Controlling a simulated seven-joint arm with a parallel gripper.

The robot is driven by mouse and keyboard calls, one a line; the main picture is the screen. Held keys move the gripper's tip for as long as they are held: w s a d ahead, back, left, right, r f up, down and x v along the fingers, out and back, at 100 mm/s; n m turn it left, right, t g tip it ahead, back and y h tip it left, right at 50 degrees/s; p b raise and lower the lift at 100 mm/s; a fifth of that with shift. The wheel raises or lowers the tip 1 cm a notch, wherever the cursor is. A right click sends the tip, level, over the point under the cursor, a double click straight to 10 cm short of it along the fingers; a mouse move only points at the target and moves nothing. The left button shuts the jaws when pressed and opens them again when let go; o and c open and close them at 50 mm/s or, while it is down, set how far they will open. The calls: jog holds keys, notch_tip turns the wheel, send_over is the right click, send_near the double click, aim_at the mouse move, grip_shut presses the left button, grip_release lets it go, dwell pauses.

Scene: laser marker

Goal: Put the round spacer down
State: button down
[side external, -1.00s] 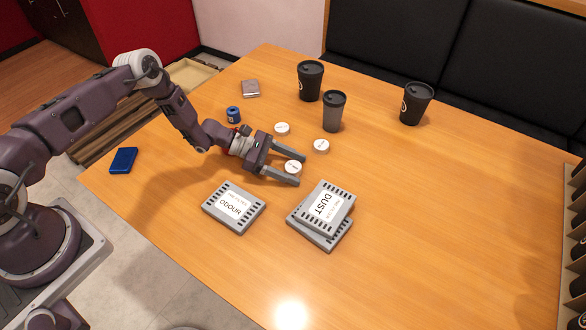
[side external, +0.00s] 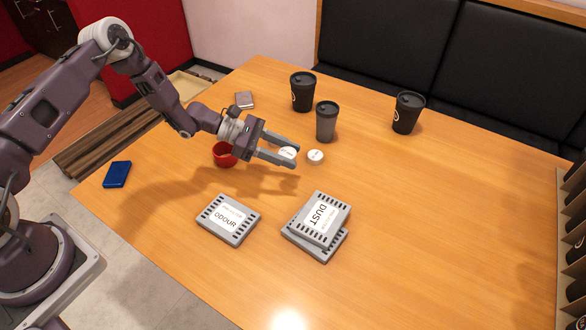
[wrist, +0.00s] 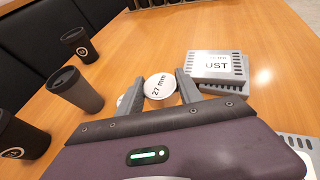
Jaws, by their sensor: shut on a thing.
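My gripper (side external: 294,154) is shut on a white round spacer (side external: 288,152). In the wrist view the spacer (wrist: 160,86), marked "27 mm", sits between the two fingertips (wrist: 161,80). The gripper and spacer appear raised a little above the table (side external: 400,220). A second white round spacer (side external: 315,156) lies on the table just right of the fingertips. In the wrist view a white piece (wrist: 120,100) shows partly behind the left finger.
A dark grey cup (side external: 326,122) and two black cups (side external: 303,92) (side external: 408,113) stand behind. Grey boxes lie in front: "ODOUR" (side external: 228,219) and a stacked "DUST" pair (side external: 319,219). A red round container (side external: 224,155) is under the wrist. The table's right front is clear.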

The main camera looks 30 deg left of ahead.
jog(key=w+d+n+t+y, duration=0.2)
jog(key=w+d+n+t, duration=0.1)
jog(key=w+d, duration=0.5)
jog(key=n+t+y, duration=0.2)
jog(key=n, duration=0.1)
send_over(345, 173)
notch_tip(345, 173, down, 9)
jog(key=shift+w+r, duration=0.1)
jog(key=shift+f, duration=0.2)
jog(key=c, duration=0.8)
grip_release()
